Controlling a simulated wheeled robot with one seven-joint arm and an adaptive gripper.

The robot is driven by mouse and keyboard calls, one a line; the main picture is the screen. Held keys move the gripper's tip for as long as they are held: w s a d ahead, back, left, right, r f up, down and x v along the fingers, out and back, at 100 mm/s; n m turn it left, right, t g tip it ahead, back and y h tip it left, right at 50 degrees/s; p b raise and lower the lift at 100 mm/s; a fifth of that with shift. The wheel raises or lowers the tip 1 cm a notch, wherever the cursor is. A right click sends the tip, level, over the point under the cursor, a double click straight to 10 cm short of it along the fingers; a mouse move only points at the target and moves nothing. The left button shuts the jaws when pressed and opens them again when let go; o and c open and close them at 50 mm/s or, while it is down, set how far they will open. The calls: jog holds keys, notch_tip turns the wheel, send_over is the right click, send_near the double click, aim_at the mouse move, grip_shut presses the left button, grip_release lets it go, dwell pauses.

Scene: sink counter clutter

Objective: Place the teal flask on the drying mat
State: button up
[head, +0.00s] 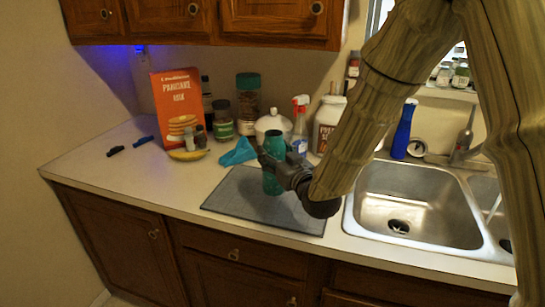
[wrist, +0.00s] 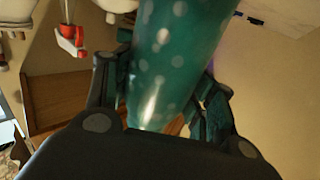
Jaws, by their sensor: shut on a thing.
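The teal flask (head: 273,162) is upright over the middle of the grey drying mat (head: 240,205) in the head view. Whether its base touches the mat is hard to tell. My gripper (head: 271,166) is shut around the flask from the right side. In the wrist view the speckled teal flask (wrist: 172,60) fills the space between the two fingers of my gripper (wrist: 160,95). The mat lies on the counter left of the sink, and its bare front and left parts show.
A crumpled teal cloth (head: 238,152) lies behind the mat. Behind it stand a white lidded pot (head: 273,124), a spray bottle (head: 300,118), jars and an orange pancake mix box (head: 180,105). The sink (head: 415,205) is at the right. The left counter front is clear.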

jog(key=shift+w+a+f+p, duration=0.2)
jog(key=shift+w+f+p, duration=0.2)
jog(key=shift+w+f, duration=0.55)
jog(key=shift+w+a+f+p, duration=0.15)
jog(key=shift+w+f+p, duration=0.25)
jog(key=shift+w+f, duration=0.55)
jog(key=shift+f, duration=0.15)
jog(key=o, duration=1.1)
